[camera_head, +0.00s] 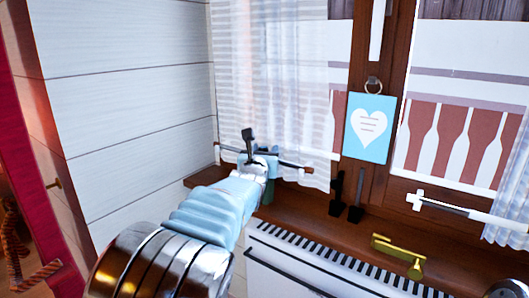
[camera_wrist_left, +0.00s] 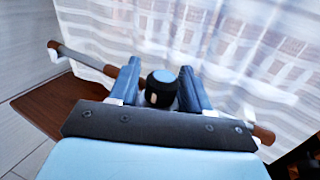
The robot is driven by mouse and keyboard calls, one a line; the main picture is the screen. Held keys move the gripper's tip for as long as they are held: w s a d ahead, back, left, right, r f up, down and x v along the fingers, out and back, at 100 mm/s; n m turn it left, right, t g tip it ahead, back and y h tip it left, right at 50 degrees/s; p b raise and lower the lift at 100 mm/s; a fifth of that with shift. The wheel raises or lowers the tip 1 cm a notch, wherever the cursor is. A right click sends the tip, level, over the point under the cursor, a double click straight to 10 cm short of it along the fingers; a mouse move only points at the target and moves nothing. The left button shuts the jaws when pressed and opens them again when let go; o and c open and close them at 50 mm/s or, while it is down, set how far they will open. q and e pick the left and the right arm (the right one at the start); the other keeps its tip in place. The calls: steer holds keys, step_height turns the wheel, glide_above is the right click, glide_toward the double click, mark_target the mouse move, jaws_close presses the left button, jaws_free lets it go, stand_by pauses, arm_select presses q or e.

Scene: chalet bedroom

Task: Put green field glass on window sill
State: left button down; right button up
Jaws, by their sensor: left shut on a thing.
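My left gripper (camera_head: 261,161) reaches in from the left, in front of the sheer curtain by the window. In the left wrist view it is shut on a dark, round-ended thing (camera_wrist_left: 162,98), which I take to be the green field glass. In the head view a dark green part (camera_head: 268,192) shows just below the gripper, over the sill; I cannot tell whether it touches the sill. The brown wooden window sill (camera_head: 311,213) runs below the window; it also shows in the left wrist view (camera_wrist_left: 50,106). My right gripper is out of view.
A curtain rod (camera_head: 292,167) and sheer curtain (camera_head: 300,110) are close behind the gripper. Dark upright items (camera_head: 356,200) and a brass object (camera_head: 398,254) are along the sill. A white slotted radiator (camera_head: 300,277) is below. A blue heart sign (camera_head: 370,128) hangs on the frame.

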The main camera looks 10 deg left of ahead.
arm_select(q)
steer(key=shift+f, duration=0.1)
steer(key=c, duration=1)
jaws_free()
steer(key=shift+f, duration=0.1)
steer(key=o, duration=0.5)
steer(key=shift+r, duration=0.3)
steer(key=shift+s+d+f, duration=0.1)
steer(key=shift+s, duration=0.25)
steer(key=s, duration=1.1)
steer(key=shift+s+d, duration=0.15)
steer(key=shift+d, duration=0.15)
